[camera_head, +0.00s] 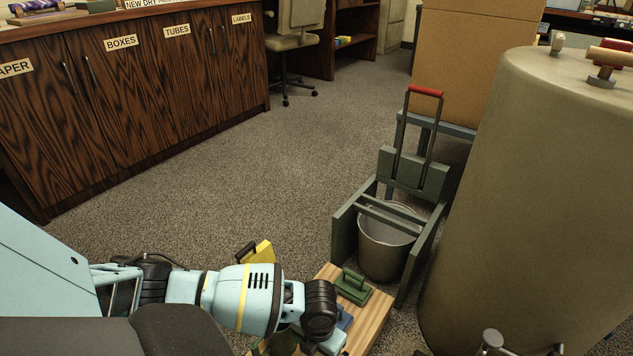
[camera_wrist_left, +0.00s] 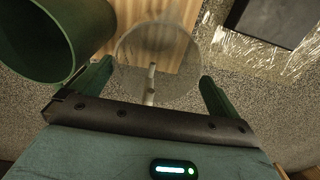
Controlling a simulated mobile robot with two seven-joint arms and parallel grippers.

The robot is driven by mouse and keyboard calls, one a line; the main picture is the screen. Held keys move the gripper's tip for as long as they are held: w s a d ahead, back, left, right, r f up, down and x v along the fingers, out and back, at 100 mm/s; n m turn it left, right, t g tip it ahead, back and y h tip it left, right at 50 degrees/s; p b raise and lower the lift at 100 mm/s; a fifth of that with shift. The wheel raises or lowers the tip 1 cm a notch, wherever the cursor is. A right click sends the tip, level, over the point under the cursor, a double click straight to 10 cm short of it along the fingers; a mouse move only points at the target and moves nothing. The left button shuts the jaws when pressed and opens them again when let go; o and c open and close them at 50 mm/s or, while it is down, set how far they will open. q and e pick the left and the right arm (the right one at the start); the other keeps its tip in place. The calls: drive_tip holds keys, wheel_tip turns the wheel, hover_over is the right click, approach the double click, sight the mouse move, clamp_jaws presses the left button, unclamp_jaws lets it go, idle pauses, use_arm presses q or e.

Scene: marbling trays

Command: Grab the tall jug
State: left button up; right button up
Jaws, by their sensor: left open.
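In the left wrist view, a clear, see-through round vessel (camera_wrist_left: 135,58) shows between the fingers of my left gripper (camera_wrist_left: 156,72). A pale, rod-like part runs down its middle. It looks like a clear jug, but I cannot tell its height or whether the fingers touch it. My left gripper is open, with one green finger on each side of the vessel. A dark green hollow cylinder (camera_wrist_left: 38,40) stands just left of the gripper. In the head view, my left arm hides the fingers and the clear vessel. My right gripper is not in view.
A wooden board (camera_head: 378,308) carries a green handled block (camera_head: 352,287) and a blue one (camera_head: 344,318). A yellow block (camera_head: 264,252) is behind my arm. A metal bucket (camera_head: 386,250) sits in a green frame (camera_head: 343,236). A large drum (camera_head: 540,200) blocks the right. Open carpet lies beyond.

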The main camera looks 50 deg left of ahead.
use_arm(q)
drive_tip(key=f+b, duration=0.2)
drive_tip(key=f, duration=0.1)
drive_tip(key=f+b, duration=0.1)
drive_tip(key=f, duration=0.1)
drive_tip(key=shift+a, duration=0.25)
drive_tip(key=c, duration=1)
drive_tip(key=shift+o, duration=0.2)
drive_tip(key=shift+r, duration=0.1)
